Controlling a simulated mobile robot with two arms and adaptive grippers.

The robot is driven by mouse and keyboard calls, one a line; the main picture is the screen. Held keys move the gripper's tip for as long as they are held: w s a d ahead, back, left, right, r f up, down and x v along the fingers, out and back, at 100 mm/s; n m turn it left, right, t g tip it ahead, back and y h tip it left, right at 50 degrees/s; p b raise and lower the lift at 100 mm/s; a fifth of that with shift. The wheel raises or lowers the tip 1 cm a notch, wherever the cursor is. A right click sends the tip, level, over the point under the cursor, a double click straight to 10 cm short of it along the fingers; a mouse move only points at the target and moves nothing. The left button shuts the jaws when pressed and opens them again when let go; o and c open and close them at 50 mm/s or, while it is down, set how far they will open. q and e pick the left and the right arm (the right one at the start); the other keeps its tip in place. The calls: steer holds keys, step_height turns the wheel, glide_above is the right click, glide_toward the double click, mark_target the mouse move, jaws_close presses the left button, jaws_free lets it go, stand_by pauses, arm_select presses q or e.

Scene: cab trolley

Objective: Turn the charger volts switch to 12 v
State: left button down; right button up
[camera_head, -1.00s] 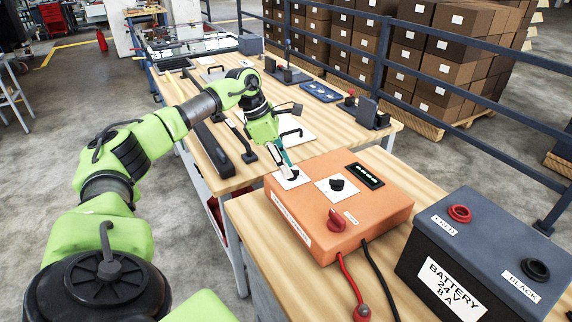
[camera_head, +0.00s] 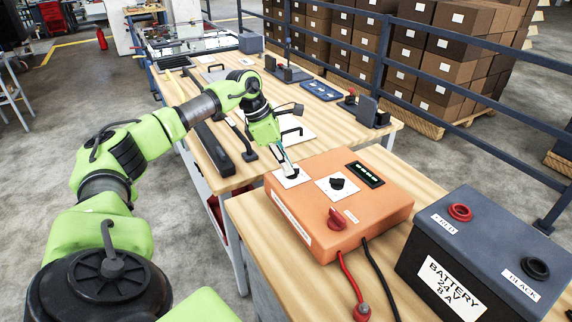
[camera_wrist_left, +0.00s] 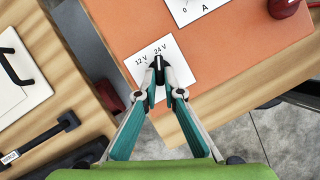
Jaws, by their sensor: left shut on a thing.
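The orange charger (camera_head: 375,215) sits on the near wooden table. Its volts switch (camera_head: 292,174) is a black knob on a white plate at the charger's far left corner. In the left wrist view the plate (camera_wrist_left: 180,68) reads 12 V on the left and 24 V to its right. The knob (camera_wrist_left: 158,62) shows a pale pointer mark that appears to point up near 24 V; the fingers hide part of it. My left gripper (camera_wrist_left: 159,78) is shut on this knob, with a fingertip on each side; it also shows in the head view (camera_head: 288,168). My right gripper is not in view.
A dark battery (camera_head: 490,245) stands at right. Cables run off the charger's front. A tool-laden table (camera_head: 330,120) lies beyond.

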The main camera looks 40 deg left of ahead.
arm_select(q)
steer(key=n, duration=0.2)
steer(key=n+y, duration=0.1)
steer(key=n, duration=0.1)
steer(key=n+t+y, duration=0.1)
steer(key=shift+s+d+n, duration=0.15)
steer(key=shift+d+n, duration=0.2)
steer(key=shift+n, duration=0.05)
steer(key=n, duration=0.1)
steer(key=n+y+b, duration=0.1)
steer(key=n, duration=0.1)
steer(key=n+y, duration=0.1)
steer(key=n, duration=0.1)
steer(key=shift+d, duration=0.3)
steer(key=shift+r+n, duration=0.1)
steer(key=shift+n, duration=0.2)
steer(key=c, duration=2.2)
jaws_free()
steer(key=shift+o, duration=0.2)
steer(key=shift+r, duration=0.1)
steer(key=v, duration=1.1)
steer(key=shift+s+r, duration=0.25)
steer(key=shift+r, duration=0.05)
steer(key=shift+d, duration=0.15)
